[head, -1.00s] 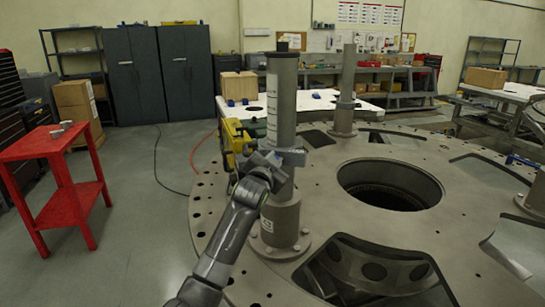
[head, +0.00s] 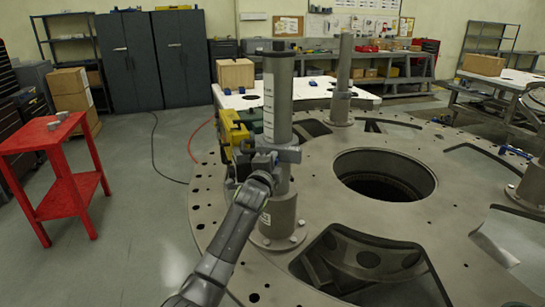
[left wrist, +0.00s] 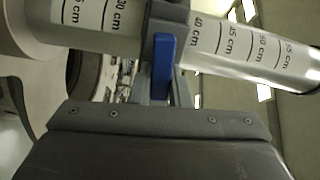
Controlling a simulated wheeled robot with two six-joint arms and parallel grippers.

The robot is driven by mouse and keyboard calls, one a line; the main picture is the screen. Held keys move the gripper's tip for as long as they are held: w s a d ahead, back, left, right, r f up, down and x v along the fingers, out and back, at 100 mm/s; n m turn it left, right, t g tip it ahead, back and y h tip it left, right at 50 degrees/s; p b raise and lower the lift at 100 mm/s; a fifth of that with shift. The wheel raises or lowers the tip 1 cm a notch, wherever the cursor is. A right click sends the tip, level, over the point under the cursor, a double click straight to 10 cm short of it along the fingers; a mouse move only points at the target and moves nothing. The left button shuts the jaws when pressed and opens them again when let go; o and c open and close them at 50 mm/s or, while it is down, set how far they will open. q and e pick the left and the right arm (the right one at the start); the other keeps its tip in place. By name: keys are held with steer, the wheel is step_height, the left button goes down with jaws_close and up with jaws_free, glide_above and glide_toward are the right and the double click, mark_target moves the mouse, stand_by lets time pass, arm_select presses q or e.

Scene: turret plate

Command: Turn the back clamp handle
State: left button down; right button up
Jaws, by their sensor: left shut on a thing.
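A grey post (head: 278,95) with a printed scale stands upright on the turret plate (head: 320,185), and a grey clamp (head: 288,153) sits around it. My left gripper (head: 263,163) is at the near left side of this clamp. In the left wrist view, the clamp's blue handle (left wrist: 163,65) lies between the fingers of my left gripper (left wrist: 162,88), which is shut on it. The handle lies across the scaled post (left wrist: 110,18). In the head view the gripper mostly hides this handle. My right gripper is not in view.
A yellow device (head: 235,130) stands close behind the gripper, left of the post. A farther post (head: 344,65) also carries a clamp. The plate has a large round hole (head: 385,175). A red table (head: 70,190) stands at left, with clear floor between.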

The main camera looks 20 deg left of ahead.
arm_select(q)
steer(key=shift+f+m+p, duration=0.1)
steer(key=shift+m+p, duration=0.2)
steer(key=shift+m, duration=0.3)
steer(key=c, duration=1.4)
jaws_free()
steer(key=shift+o, duration=0.2)
steer(key=s+b, duration=0.4)
steer(key=s, duration=1.3)
steer(key=shift+s, duration=0.25)
